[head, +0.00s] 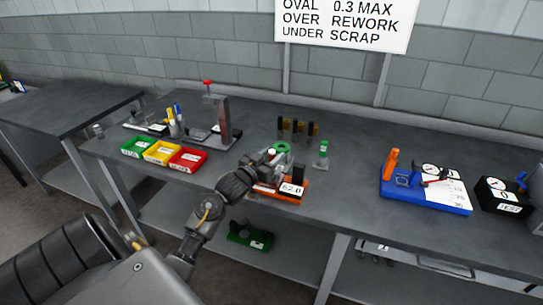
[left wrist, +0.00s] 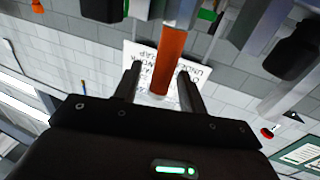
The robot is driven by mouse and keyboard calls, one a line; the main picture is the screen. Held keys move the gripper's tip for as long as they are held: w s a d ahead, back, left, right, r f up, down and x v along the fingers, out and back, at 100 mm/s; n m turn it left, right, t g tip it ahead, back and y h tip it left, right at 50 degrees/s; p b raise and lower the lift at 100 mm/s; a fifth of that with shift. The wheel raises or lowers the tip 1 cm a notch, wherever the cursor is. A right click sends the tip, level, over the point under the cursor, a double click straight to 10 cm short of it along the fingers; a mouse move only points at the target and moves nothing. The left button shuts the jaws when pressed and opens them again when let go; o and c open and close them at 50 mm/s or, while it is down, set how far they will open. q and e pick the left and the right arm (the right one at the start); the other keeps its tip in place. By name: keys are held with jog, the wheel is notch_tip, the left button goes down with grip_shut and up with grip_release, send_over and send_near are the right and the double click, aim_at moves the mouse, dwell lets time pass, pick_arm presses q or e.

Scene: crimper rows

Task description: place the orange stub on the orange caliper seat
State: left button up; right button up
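The orange stub (left wrist: 170,60) shows in the left wrist view as an orange cylinder with a pale end and a grey part above it in the picture. It lies in line with the gap between my left gripper's fingers (left wrist: 158,76). The fingers are apart, with a gap visible at the left finger; contact at the right finger cannot be told. In the head view my left gripper (head: 264,163) is over the back of the orange caliper base (head: 294,197) marked 62.0. The gripper hides its seat. My right gripper is not in view.
Green, yellow and red bins (head: 187,160) stand left on the bench, before a red-topped stand (head: 222,120). A green-topped piece (head: 322,156) stands right of my gripper, with several dark posts (head: 298,128) behind. A blue gauge tray (head: 425,203) stands right, with free bench between.

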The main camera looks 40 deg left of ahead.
pick_arm(q)
jog(key=shift+r, duration=0.1)
jog(key=s+b, duration=0.2)
jog(key=s, duration=1)
jog(key=shift+d, duration=0.4)
